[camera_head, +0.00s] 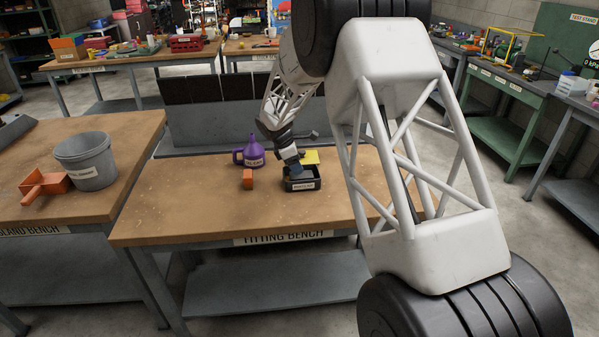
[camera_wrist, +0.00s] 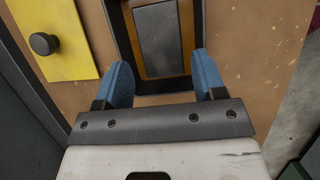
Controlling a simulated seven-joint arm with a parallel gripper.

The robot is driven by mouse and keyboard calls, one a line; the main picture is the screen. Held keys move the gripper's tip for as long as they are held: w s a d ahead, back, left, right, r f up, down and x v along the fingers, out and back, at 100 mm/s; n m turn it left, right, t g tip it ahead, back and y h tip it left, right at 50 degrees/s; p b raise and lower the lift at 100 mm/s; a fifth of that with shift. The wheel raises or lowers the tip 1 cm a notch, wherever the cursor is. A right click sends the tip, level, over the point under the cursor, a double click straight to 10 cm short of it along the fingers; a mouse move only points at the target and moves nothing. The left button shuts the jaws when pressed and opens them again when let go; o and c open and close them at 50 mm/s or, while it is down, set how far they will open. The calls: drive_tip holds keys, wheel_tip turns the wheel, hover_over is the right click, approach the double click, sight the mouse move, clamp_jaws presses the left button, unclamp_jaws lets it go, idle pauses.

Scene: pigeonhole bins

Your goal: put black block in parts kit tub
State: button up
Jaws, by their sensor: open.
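The black block (camera_wrist: 162,40) shows in the wrist view as a dark grey oblong. It appears to lie within the black rim of the parts kit tub (camera_wrist: 182,88), with brown floor around it. In the head view the tub (camera_head: 303,185) is a low black box with a pale label on the fitting bench; the block cannot be made out there. My gripper (camera_wrist: 163,78) is open, its blue fingers apart on either side of the tub's near end and not closed on the block. In the head view my gripper (camera_head: 294,167) is just above the tub.
A yellow lid with a black knob (camera_wrist: 60,55) is left of the tub in the wrist view and behind it in the head view. The bench's left front is clear.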

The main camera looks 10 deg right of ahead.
drive_tip(key=v, duration=0.6)
drive_tip(key=shift+r, duration=0.15)
drive_tip(key=shift+a, duration=0.15)
idle(0.3)
drive_tip(key=shift+s, duration=0.1)
drive_tip(key=s+d+r+m+y, duration=0.1)
drive_tip(key=s+d+r+m, duration=0.15)
drive_tip(key=s+r, duration=0.45)
drive_tip(key=s+d+r+m+t, duration=0.1)
drive_tip(key=s+d+r+m, duration=0.2)
drive_tip(key=s, duration=0.7)
drive_tip(key=s+d+r+m+y, duration=0.1)
drive_tip(key=s+d+r+m, duration=0.15)
drive_tip(key=s+r, duration=0.5)
drive_tip(key=s+d+f+m+y, duration=0.1)
drive_tip(key=s+m, duration=0.4)
drive_tip(key=s, duration=1.1)
drive_tip(key=s+f+m+t+y, duration=0.1)
drive_tip(key=s+m, duration=0.4)
drive_tip(key=s, duration=1.1)
drive_tip(key=shift+s+d+f+t, duration=0.3)
drive_tip(key=shift+d+f, duration=0.1)
